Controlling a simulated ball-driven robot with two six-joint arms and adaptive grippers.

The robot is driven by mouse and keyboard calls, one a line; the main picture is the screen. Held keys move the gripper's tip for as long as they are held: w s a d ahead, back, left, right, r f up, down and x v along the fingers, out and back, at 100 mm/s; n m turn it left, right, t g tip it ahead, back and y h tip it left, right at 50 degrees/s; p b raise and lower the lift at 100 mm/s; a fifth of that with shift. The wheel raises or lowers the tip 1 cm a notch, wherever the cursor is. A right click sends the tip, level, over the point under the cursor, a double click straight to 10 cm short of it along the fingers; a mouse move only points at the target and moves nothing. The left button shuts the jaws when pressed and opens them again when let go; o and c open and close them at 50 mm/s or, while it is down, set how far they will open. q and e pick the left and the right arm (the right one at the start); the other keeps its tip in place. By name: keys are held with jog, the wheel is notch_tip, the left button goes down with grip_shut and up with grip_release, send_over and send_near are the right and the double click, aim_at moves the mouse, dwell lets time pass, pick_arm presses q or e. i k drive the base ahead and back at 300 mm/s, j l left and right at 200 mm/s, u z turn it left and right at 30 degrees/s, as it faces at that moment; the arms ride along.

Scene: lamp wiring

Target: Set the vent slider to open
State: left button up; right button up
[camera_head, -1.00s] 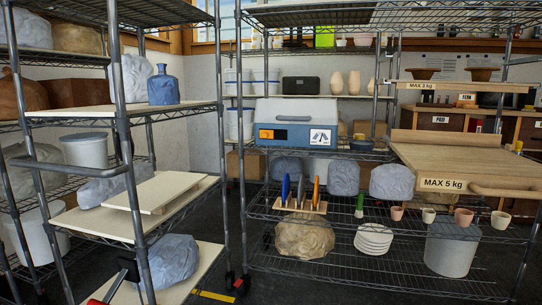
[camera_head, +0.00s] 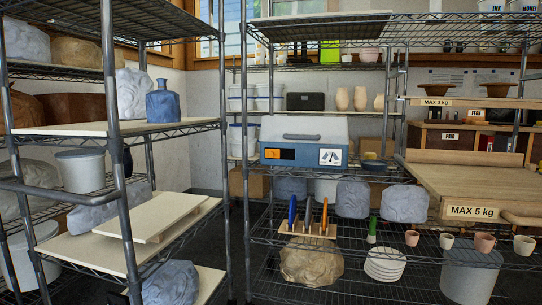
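A blue and white box-shaped unit with a light grey lid (camera_head: 304,127) stands on the middle shelf of the rear rack. Its front has a dark panel with an orange patch (camera_head: 279,153) on the left. A white label with dark markings (camera_head: 331,157) is on the right of the front. A vent slider cannot be made out for certain at this size. Neither of my grippers shows in the head view.
A wire rack (camera_head: 113,135) with boards and wrapped lumps stands close on the left. A wooden board marked MAX 5 kg (camera_head: 472,211) juts forward at right. Below the unit are a wooden holder with upright tools (camera_head: 308,230), plates (camera_head: 385,264) and several small pots. Dark floor shows between racks.

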aim_at(276, 154)
jog(key=i+l, duration=0.2)
jog(key=i, duration=0.2)
jog(key=i+l+z, duration=0.15)
jog(key=i, duration=0.2)
jog(key=i+l, duration=0.2)
jog(key=i, duration=0.2)
